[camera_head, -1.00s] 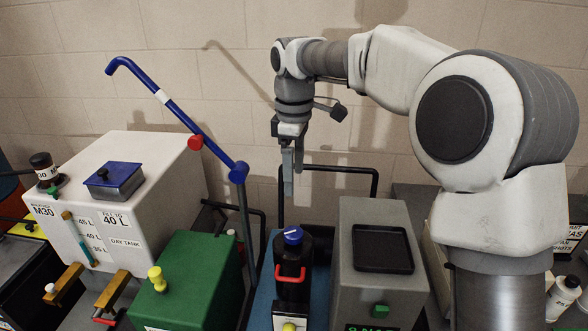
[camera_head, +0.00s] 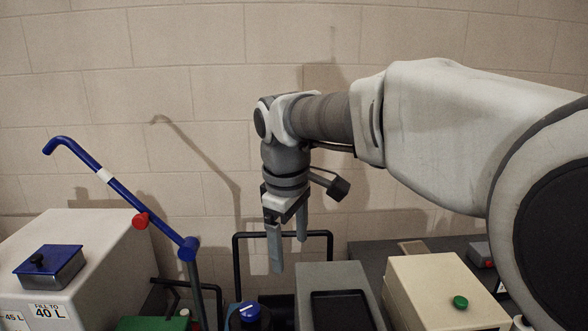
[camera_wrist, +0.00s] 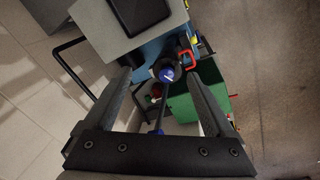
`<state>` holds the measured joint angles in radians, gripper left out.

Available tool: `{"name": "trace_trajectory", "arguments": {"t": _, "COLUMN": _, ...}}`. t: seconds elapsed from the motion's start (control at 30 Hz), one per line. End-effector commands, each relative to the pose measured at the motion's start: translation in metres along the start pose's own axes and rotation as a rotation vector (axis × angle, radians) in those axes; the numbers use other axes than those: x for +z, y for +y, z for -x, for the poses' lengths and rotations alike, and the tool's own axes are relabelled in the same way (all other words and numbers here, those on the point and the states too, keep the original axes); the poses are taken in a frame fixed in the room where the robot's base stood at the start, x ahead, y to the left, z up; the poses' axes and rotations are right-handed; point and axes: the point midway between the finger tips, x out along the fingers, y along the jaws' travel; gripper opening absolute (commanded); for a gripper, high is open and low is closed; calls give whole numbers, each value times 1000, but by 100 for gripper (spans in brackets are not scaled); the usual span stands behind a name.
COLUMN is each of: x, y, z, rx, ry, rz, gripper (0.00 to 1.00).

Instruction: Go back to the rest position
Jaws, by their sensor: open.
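My gripper (camera_head: 288,250) hangs pointing down in the head view, in front of the back wall, with its two fingers apart. In the wrist view my gripper (camera_wrist: 165,95) also shows two spread fingers with nothing held between them. A dark bottle with a blue cap (camera_head: 246,316) stands below and left of the gripper in the head view, cut by the bottom edge. In the wrist view the blue cap (camera_wrist: 167,75) shows between the fingers, well below them.
A blue crank-shaped lever (camera_head: 125,190) with a red knob rises at left beside the white day tank (camera_head: 110,240). A black tube frame (camera_head: 285,235) stands behind the gripper. A grey box (camera_head: 318,275) and a cream box (camera_head: 440,290) stand to the right. The wall above is clear.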

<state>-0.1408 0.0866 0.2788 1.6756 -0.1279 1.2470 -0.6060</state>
Motion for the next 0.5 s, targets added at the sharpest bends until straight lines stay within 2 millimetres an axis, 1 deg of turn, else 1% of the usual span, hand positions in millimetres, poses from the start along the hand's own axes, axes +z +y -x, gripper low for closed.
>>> {"name": "trace_trajectory", "arguments": {"t": 0.03, "x": 15, "y": -2, "z": 5, "rx": 18, "ry": 7, "rz": -52, "gripper": 88}}
{"name": "trace_trajectory", "arguments": {"t": 0.23, "x": 66, "y": -13, "z": 15, "rx": 72, "ry": 45, "rz": -263, "gripper": 88}}
{"name": "trace_trajectory", "arguments": {"t": 0.5, "x": 133, "y": -35, "z": 16, "rx": 124, "ry": 121, "rz": -556, "gripper": 88}}
